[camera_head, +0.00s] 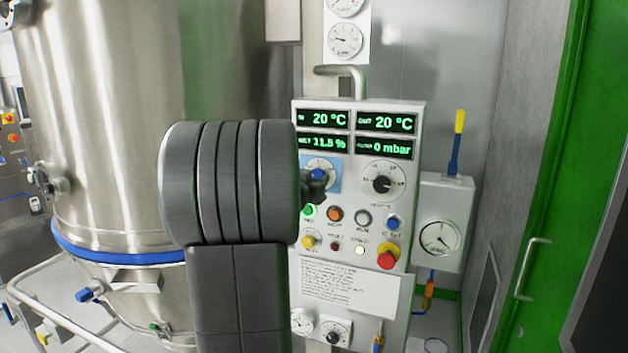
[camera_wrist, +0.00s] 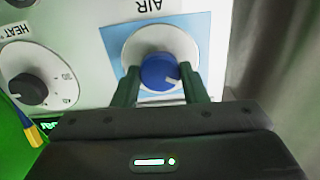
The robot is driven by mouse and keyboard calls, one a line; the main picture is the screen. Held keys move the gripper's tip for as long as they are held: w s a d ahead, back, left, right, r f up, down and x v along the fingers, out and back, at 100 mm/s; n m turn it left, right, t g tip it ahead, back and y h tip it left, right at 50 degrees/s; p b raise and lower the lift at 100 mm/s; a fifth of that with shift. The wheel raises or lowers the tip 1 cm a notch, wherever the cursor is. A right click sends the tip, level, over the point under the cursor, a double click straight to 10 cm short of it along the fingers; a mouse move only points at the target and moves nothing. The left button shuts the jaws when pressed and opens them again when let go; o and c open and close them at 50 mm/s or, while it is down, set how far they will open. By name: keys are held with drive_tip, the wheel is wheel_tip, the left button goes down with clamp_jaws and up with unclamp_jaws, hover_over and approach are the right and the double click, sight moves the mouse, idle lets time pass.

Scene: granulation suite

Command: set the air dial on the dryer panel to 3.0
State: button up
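The air dial's blue knob (camera_wrist: 160,72) sits on a round white scale in a light-blue square, labelled AIR, upside down in the wrist view. Its white pointer mark faces the lower right there. My gripper (camera_wrist: 160,74) has one dark green finger on each side of the knob, close against it with no clear gap. In the head view the blue knob (camera_head: 317,174) shows just above my gripper (camera_head: 314,187), which hides part of the scale. I cannot read the dial's numbers. The dryer panel (camera_head: 414,160) is white with green readouts.
The black heat dial (camera_head: 382,184) is right of the air dial. Below are several buttons and a red knob (camera_head: 387,259). A pipe handle (camera_head: 340,71) is above the panel. A steel vessel (camera_head: 110,130) stands left, a green door frame (camera_head: 560,150) right.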

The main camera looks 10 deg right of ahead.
drive_tip(key=shift+c, duration=1.2)
drive_tip(key=shift+m, duration=0.3)
drive_tip(key=m+b, duration=0.5)
drive_tip(key=m, duration=1.8)
drive_tip(key=shift+m, duration=0.3)
drive_tip(key=o, duration=1)
drive_tip(key=shift+c, duration=0.2)
